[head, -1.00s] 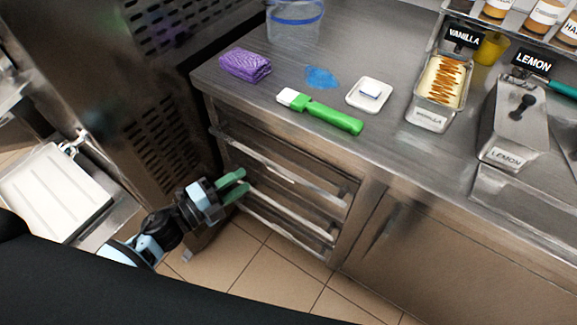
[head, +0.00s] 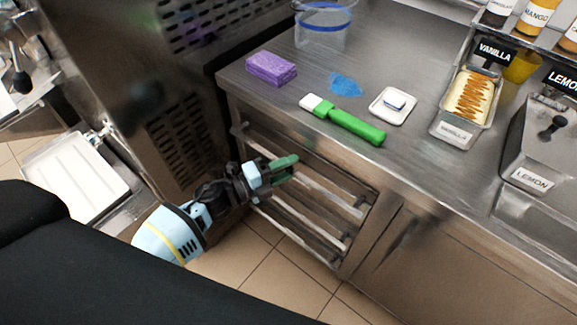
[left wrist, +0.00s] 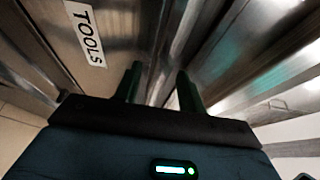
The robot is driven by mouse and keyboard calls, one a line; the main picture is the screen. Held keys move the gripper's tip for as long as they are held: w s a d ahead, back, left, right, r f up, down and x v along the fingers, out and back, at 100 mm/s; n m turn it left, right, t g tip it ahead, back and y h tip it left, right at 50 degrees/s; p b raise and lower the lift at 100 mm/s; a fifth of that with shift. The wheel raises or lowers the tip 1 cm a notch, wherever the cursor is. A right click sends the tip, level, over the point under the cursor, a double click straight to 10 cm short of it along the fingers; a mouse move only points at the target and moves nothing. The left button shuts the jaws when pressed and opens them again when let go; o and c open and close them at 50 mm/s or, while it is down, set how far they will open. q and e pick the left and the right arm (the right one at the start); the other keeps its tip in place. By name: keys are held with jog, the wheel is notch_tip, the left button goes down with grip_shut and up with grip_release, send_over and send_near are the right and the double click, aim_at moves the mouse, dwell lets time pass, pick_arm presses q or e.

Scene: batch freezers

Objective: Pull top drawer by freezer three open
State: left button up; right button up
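The drawer stack (head: 312,185) is under the steel counter, with several pale horizontal bars across its front. The upper bar (head: 325,186) runs just right of my left gripper (head: 296,167). The gripper's green fingers point at the stack near its upper left; contact with a bar cannot be told. In the left wrist view the two fingers (left wrist: 158,88) stand apart with a gap between them. A steel front with a white "TOOLS" label (left wrist: 85,33) is left of them, and blurred metal edges lie beyond. My right gripper is not in view.
A dark freezer body (head: 165,100) stands close left of the drawers. Tiled floor (head: 265,285) is clear below.

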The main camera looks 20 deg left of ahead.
pick_arm(q)
jog(key=shift+w+d, duration=0.15)
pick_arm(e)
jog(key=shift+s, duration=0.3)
pick_arm(q)
grip_shut()
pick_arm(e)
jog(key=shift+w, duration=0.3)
